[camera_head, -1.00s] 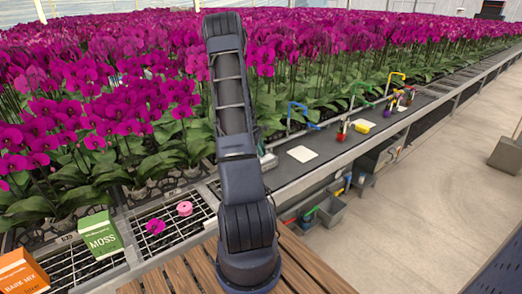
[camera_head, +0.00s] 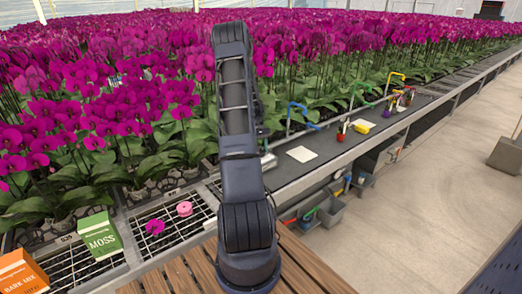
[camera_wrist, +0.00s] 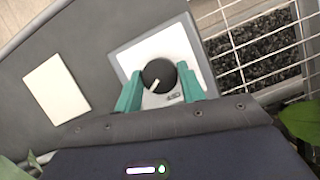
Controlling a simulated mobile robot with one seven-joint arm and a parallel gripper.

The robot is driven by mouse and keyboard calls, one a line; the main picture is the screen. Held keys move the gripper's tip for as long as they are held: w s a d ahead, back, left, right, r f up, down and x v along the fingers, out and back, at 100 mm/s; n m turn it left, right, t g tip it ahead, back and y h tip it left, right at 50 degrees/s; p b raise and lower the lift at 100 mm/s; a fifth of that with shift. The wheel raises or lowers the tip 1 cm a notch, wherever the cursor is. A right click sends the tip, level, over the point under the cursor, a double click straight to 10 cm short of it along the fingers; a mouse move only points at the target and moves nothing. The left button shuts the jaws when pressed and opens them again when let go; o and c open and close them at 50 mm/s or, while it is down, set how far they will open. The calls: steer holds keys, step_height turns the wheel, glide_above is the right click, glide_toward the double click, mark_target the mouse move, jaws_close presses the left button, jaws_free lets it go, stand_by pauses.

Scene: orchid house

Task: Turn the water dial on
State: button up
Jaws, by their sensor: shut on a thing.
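The water dial (camera_wrist: 157,70) is a round black knob with a white pointer line. It sits on a pale square panel (camera_wrist: 183,42) in the wrist view, and its pointer slants toward the lower left of the picture. My gripper (camera_wrist: 160,88) has two green fingers, one on each side of the knob, and is shut on it. The fingertips partly cover the panel's lower part. In the head view my arm hides the gripper and the knob; a grey box edge (camera_head: 268,161) shows just right of the arm.
A white card (camera_wrist: 57,88) lies on the dark bench left of the panel; it also shows in the head view (camera_head: 301,154). Wire mesh (camera_wrist: 255,45) lies to the right. Orchids crowd behind. Blue (camera_head: 303,116) and green pipes rise farther along the bench.

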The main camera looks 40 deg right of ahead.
steer(key=m, duration=0.2)
steer(key=m+y, duration=0.1)
steer(key=m, duration=0.1)
steer(key=shift+d+m+t+y, duration=0.15)
steer(key=shift+m+t+y, duration=0.15)
steer(key=shift+m, duration=0.1)
stand_by(0.4)
steer(key=o, duration=1)
steer(key=v, duration=1)
steer(key=shift+d+r, duration=0.2)
steer(key=shift+r, duration=0.15)
